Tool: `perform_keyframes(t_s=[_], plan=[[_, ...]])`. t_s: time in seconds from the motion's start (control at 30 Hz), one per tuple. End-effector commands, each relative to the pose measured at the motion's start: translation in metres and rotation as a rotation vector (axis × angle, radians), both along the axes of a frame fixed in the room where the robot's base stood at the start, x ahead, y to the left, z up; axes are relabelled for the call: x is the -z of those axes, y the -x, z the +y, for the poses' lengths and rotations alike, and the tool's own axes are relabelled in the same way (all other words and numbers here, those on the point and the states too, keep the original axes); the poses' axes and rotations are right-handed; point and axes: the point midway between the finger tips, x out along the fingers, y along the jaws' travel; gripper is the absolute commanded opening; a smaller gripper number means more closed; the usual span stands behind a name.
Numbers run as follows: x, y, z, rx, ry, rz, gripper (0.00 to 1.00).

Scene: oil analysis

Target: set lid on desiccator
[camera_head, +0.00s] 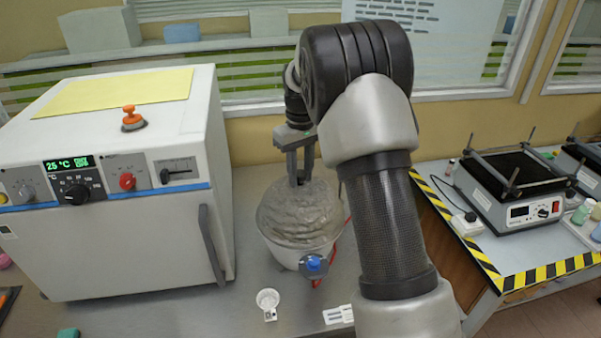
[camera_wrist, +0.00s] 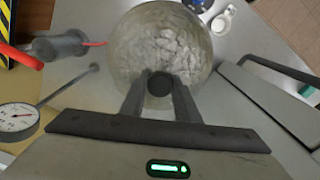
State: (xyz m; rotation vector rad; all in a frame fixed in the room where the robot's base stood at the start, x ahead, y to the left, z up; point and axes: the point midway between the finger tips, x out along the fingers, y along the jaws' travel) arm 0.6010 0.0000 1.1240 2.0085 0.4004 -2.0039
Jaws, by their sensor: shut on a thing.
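The desiccator (camera_head: 279,251) is a pale bowl on the grey bench, right of the oven. The blue knob (camera_head: 314,263) is on its front. The lid (camera_head: 300,212) is a cloudy, translucent dome over the bowl; I cannot tell whether its rim touches the bowl all round. My gripper (camera_head: 300,180) points down above the dome. In the wrist view, my gripper (camera_wrist: 161,88) is shut on the lid's dark top knob (camera_wrist: 159,84), and the dome (camera_wrist: 158,45) shows beyond the fingers. The dome hides most of the bowl there.
A white oven (camera_head: 130,235) stands close on the left. A small white dish (camera_head: 268,298) lies in front of the desiccator. A hotplate (camera_head: 515,200) sits on the right table. The wrist view shows a dial gauge (camera_wrist: 17,118) and a grey cylinder with a red hose (camera_wrist: 58,46).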

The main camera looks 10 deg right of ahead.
Motion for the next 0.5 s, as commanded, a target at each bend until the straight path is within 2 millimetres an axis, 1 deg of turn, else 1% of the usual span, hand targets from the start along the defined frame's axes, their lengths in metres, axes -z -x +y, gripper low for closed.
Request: perform_keyframes(t_s=[0.17,0.2,0.27,0.3,0.33,0.5], plan=[[0.0027,-0.0005,-0.0001,0.0,0.0,-0.002,0.0],[0.0027,-0.0006,-0.0001,0.0,0.0,-0.002,0.3],[0.0022,-0.0006,-0.0002,0.0,0.0,-0.002,0.4],[0.0024,-0.0006,-0.0001,0.0,0.0,-0.002,0.47],[0.0025,-0.0006,-0.0001,0.0,0.0,-0.002,0.5],[0.003,-0.0004,-0.0001,0.0,0.001,-0.001,0.5]])
